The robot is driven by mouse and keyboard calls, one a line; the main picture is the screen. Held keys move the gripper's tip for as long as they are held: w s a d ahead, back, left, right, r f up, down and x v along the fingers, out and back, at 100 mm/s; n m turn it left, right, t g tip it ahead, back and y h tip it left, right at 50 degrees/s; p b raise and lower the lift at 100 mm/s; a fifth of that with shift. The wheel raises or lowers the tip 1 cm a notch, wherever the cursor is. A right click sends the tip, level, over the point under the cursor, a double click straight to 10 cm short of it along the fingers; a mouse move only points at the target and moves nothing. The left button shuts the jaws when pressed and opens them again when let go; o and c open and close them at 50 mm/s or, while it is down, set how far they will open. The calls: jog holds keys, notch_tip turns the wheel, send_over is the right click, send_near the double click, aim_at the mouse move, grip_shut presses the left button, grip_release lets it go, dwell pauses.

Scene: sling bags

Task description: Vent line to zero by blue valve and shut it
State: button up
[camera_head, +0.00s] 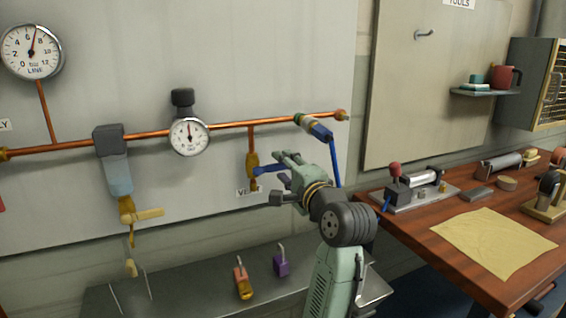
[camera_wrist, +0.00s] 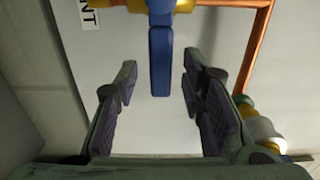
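The blue valve is a brass body (camera_head: 252,172) on a short copper drop above the VENT label, with a blue lever (camera_head: 268,169) sticking out to the right. In the wrist view the blue lever (camera_wrist: 161,62) hangs down from the brass fitting at the top, between my fingers. My gripper (camera_head: 284,178) is open around the lever, with a gap on both sides in the wrist view (camera_wrist: 160,88). The line gauge (camera_head: 31,52) has its needle between 6 and 8. In the head view my fingers partly hide the lever's end.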

jog(key=shift+w+a, duration=0.25)
jog(key=shift+w, duration=0.3)
jog(key=shift+c, duration=0.6)
grip_shut()
